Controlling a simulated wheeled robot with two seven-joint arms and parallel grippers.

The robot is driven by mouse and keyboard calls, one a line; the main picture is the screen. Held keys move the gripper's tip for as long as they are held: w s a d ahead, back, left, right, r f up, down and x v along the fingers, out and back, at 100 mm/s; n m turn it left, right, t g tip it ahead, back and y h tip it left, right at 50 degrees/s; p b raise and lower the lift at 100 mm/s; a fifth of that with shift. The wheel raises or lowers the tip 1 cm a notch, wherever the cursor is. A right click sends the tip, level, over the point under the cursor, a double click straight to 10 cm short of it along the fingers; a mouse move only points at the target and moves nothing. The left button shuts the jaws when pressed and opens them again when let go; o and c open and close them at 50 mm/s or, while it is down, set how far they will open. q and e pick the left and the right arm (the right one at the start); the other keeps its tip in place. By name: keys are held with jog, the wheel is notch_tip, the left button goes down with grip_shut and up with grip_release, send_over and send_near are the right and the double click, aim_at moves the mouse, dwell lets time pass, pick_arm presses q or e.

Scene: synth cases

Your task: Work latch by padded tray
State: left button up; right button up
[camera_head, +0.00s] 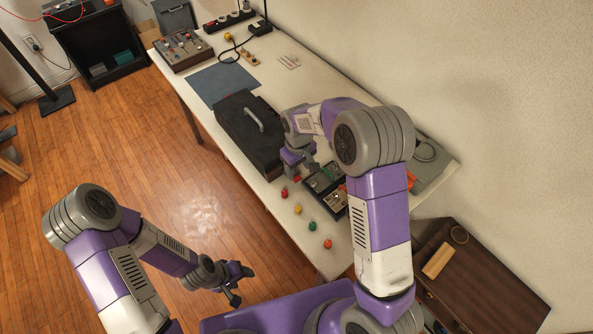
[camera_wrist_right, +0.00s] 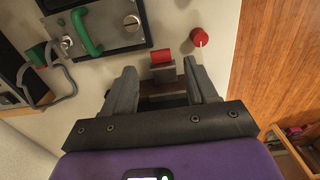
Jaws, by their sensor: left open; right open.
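A black tray-like case (camera_head: 238,140) with a grey handle (camera_head: 253,120) lies on the table; its inside and padding cannot be made out. My right gripper (camera_head: 302,168) is just right of it, pointing down at the table. In the wrist view my right gripper (camera_wrist_right: 162,88) is open, with a small grey piece with a red top (camera_wrist_right: 161,57) between or just beyond its fingers. I cannot tell whether this is the latch, or whether the fingers touch it. My left gripper (camera_head: 238,284) is open and empty over the floor, away from the table.
A red knob (camera_wrist_right: 199,37) stands beside the fingers. A panel (camera_wrist_right: 112,30) with a green handle (camera_wrist_right: 88,32) and a round lock is close by. Green (camera_head: 312,226) and red (camera_head: 328,244) knobs line the table's front edge. A blue mat (camera_head: 222,84) lies farther back.

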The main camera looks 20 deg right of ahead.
aim_at(298, 179)
notch_tip(298, 179, down, 5)
jog(key=shift+r+b, duration=0.1)
jog(key=shift+b, duration=0.4)
jog(key=c, duration=1.1)
jog(key=shift+o, duration=0.2)
jog(key=g+p, duration=0.1)
jog(key=r+p, duration=0.1)
jog(key=p, duration=0.1)
jog(key=w+g+h+p, duration=0.1)
jog(key=shift+a+r+g+p, duration=0.2)
jog(key=shift+r+g+p, duration=0.1)
jog(key=shift+p, duration=0.1)
jog(key=shift+w+a+r+g+p, duration=0.1)
jog(key=shift+w+g+p, duration=0.25)
jog(key=shift+g, duration=0.25)
jog(key=shift+w+a+r+g+h, duration=0.15)
jog(key=shift+w+g+h, duration=0.05)
jog(key=shift+g+h, duration=0.4)
jog(key=shift+w+a+r+g+b, duration=0.15)
jog(key=shift+w+g+b, duration=0.1)
jog(key=shift+g+b, duration=0.3)
jog(key=shift+w+r, duration=0.1)
jog(key=shift+r, duration=0.05)
jog(key=shift+g, duration=0.25)
